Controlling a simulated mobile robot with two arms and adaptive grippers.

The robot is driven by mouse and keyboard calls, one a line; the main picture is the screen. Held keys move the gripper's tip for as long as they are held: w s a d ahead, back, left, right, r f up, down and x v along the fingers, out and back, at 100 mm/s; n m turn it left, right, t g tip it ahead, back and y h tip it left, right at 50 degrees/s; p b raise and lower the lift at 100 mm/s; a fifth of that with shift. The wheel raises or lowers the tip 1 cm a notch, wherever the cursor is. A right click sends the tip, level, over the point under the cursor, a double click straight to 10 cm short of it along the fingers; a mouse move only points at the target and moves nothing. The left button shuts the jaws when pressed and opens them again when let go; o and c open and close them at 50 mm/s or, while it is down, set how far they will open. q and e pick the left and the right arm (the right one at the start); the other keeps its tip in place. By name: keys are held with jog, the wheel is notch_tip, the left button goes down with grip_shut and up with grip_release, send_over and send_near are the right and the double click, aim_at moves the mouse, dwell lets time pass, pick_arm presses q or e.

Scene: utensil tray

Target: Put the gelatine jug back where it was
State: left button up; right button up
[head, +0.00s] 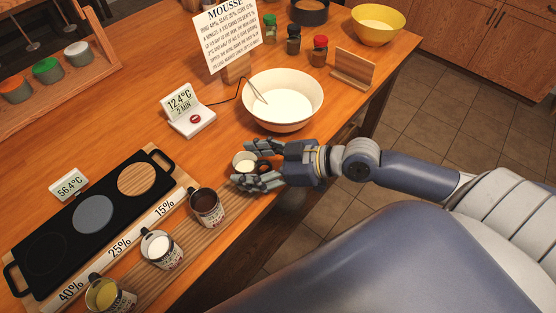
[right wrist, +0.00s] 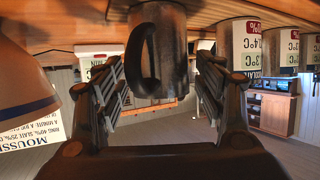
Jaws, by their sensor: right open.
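A small metal jug with pale contents (head: 244,161) stands on the wooden table, below the cream bowl. Its label is hidden, so I cannot confirm it is the gelatine jug. My right gripper (head: 257,168) is open, with its fingers on either side of this jug. In the right wrist view the metal jug (right wrist: 170,50) and its dark handle show between the spread fingers (right wrist: 160,90); I cannot tell whether they touch. Three labelled jugs stand in a row: brown (head: 207,207), white (head: 162,250) and yellow (head: 110,296) contents. My left gripper is out of view.
The black tray (head: 62,256) has dark, grey and wooden discs, beside a strip (head: 120,244) marked 40%, 25%, 15%. The cream bowl (head: 282,117), a timer (head: 190,120) and a mousse card (head: 227,35) stand beyond. The table edge is close to my right gripper.

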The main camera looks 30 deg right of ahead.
aim_at(258, 166)
jog(key=v, duration=0.3)
jog(key=shift+s+d, duration=0.15)
jog(key=shift+s+d+r+p, duration=0.35)
jog(key=shift+s+d+p, duration=0.05)
jog(key=shift+s, duration=0.05)
jog(key=shift+p+v, duration=0.6)
jog(key=shift+v, duration=0.3)
jog(key=shift+s+d+r+p, duration=0.15)
jog(key=shift+s+d+p, duration=0.05)
jog(key=shift+d+p, duration=0.1)
